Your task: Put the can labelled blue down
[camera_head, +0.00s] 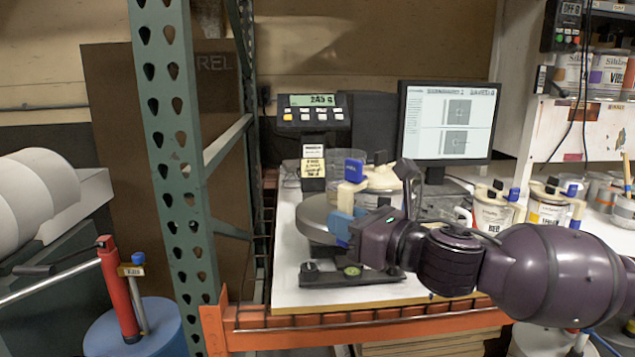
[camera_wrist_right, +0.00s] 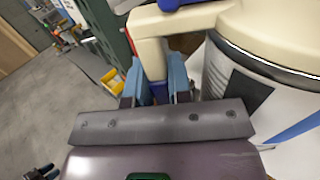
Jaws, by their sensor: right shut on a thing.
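The can (camera_head: 382,197) has a cream lid and a cream handle with a blue top, and stands upright behind my right gripper. In the right wrist view the can (camera_wrist_right: 225,78) shows a white side with a dark square and a blue stripe; no readable label shows. My right gripper (camera_head: 345,212) is shut on its handle, with a blue finger on each side (camera_wrist_right: 157,88). The can is at the right part of the round scale plate (camera_head: 316,218); I cannot tell whether it touches the plate.
The scale display (camera_head: 314,112) stands behind the plate. A monitor (camera_head: 447,122) is at the back. Other colorant cans (camera_head: 492,212) stand to the right, near the white shelf. A green perforated post (camera_head: 173,150) rises on the left. The orange beam (camera_head: 360,325) marks the bench's front edge.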

